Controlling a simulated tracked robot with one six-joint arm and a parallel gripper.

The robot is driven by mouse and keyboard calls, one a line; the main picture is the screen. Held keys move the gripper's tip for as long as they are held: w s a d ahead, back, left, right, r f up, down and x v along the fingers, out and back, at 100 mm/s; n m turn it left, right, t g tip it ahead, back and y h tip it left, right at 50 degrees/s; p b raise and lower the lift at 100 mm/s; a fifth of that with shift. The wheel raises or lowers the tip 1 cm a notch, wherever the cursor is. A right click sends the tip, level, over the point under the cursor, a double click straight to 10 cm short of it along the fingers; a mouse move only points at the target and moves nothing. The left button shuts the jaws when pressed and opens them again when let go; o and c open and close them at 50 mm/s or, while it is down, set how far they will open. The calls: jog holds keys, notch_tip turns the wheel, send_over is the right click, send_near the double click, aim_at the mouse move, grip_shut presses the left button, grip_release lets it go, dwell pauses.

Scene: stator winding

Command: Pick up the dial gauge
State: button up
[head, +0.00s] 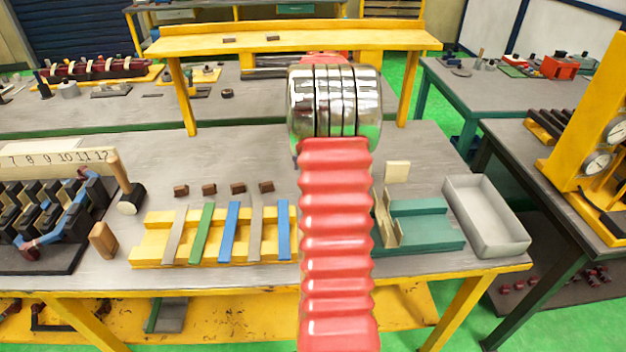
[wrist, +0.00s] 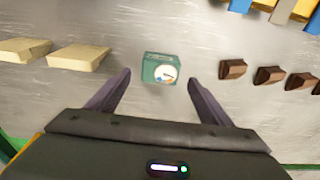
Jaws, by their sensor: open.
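The dial gauge (wrist: 161,69) is a small green box with a white round face and a pointer. It lies on the grey bench top in the wrist view. My gripper (wrist: 160,77) is open, with one dark finger on each side of the gauge in the picture. Bare bench shows between each finger and the gauge, and nothing is held. How high the fingers are above the bench I cannot tell. In the head view my red and chrome arm hides the gauge and the gripper.
Cream blocks (wrist: 78,57) lie left of the gauge and dark brown wedges (wrist: 271,75) lie right of it in the wrist view. In the head view, a yellow rack (head: 150,250) with coloured strips, a green fixture (head: 425,225) and a grey tray (head: 487,215) stand on the bench.

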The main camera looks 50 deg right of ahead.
jog(key=shift+w+d+f, duration=0.1)
jog(key=shift+f, duration=2.55)
jog(key=shift+c, duration=0.5)
jog(key=c, duration=1)
jog(key=shift+r, duration=0.15)
notch_tip(320, 180, up, 10)
jog(key=shift+f, duration=0.1)
